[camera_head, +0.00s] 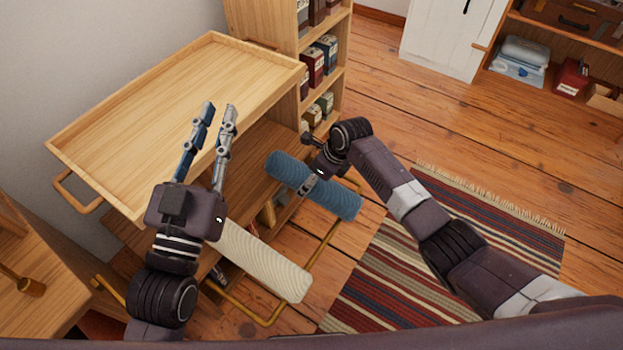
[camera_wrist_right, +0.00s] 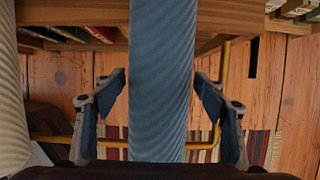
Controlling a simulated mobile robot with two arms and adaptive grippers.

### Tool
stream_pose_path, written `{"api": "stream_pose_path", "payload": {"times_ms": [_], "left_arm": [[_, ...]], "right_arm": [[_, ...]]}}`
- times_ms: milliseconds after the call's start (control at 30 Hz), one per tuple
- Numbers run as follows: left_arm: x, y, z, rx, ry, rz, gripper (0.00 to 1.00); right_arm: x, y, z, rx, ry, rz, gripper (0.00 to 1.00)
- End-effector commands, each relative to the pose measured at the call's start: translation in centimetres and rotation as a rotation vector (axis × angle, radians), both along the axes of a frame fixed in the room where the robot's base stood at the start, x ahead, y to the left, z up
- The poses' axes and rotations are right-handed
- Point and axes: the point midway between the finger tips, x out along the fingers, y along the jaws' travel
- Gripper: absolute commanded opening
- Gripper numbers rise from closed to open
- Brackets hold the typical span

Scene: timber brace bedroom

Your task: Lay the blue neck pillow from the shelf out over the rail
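The blue neck pillow (camera_head: 338,201) is a ribbed roll sticking out from the wooden trolley's lower shelf (camera_head: 243,165). It also fills the middle of the right wrist view (camera_wrist_right: 162,60). My right gripper (camera_head: 309,182) is over it, with one finger on each side (camera_wrist_right: 160,90) and small gaps showing, so it looks open. A thin brass rail (camera_head: 321,252) runs low at the trolley's front; it shows behind the pillow in the wrist view (camera_wrist_right: 218,112). Whether the pillow touches the rail is unclear. My left gripper (camera_head: 219,108) is open and empty above the trolley's top.
A cream ribbed roll (camera_head: 268,265) sticks out beside the blue pillow, below my left gripper. The trolley's top tray (camera_head: 170,110) is empty. A bookcase (camera_head: 270,20) stands behind. A striped rug (camera_head: 385,285) lies on the floor, which is otherwise open to the right.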

Motion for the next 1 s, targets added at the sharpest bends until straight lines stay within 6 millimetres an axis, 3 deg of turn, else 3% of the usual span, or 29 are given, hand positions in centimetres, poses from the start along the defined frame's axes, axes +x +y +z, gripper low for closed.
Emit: {"api": "stream_pose_path", "payload": {"times_ms": [467,1000], "left_arm": [[0.0,0.0,0.0,0.000,0.000,0.000,0.19],[0.0,0.0,0.0,0.000,0.000,0.000,0.19]], "right_arm": [[-0.2,-0.2,0.6,0.000,0.001,0.000,0.75],[-2.2,-3.0,9.0,0.001,0.000,-0.001,0.75]]}}
